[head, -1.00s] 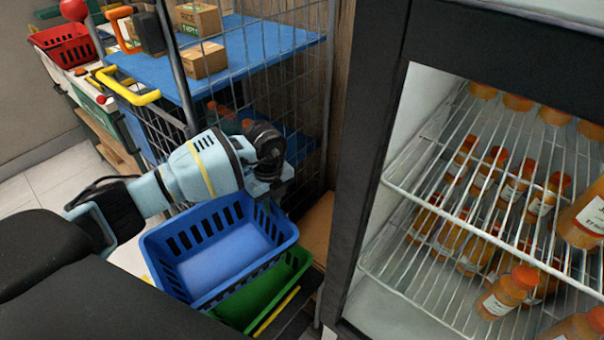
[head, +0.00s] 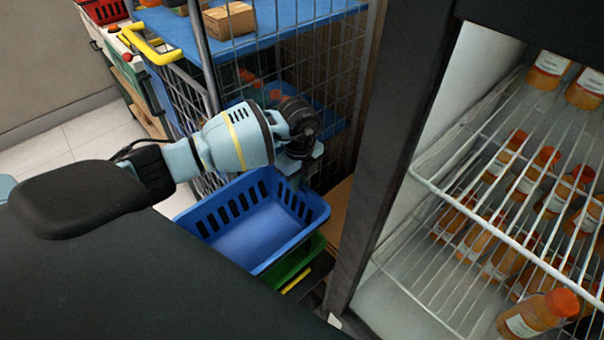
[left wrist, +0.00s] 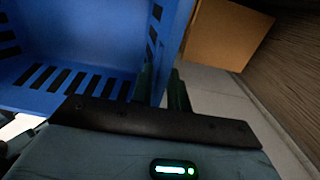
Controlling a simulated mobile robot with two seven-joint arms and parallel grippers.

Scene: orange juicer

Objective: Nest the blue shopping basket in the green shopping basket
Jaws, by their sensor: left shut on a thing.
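The blue shopping basket (head: 252,222) is upright and empty, below my left arm in the head view. My left gripper (head: 291,180) is shut on the basket's far rim. In the left wrist view the fingers (left wrist: 163,90) straddle the blue wall, and the blue basket (left wrist: 70,50) fills the upper left. The green shopping basket (head: 296,262) is directly under the blue one, with only its right and near edge showing. The blue basket hides most of it, so I cannot tell how deep the blue one sits in it. My right gripper is not in view.
A wire cage trolley (head: 330,95) with blue shelves and cardboard boxes (head: 229,20) stands behind the baskets. A fridge (head: 400,150) with juice bottles stands close on the right. A red basket (head: 104,10) is at the far upper left. Tiled floor (head: 95,135) is clear at left.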

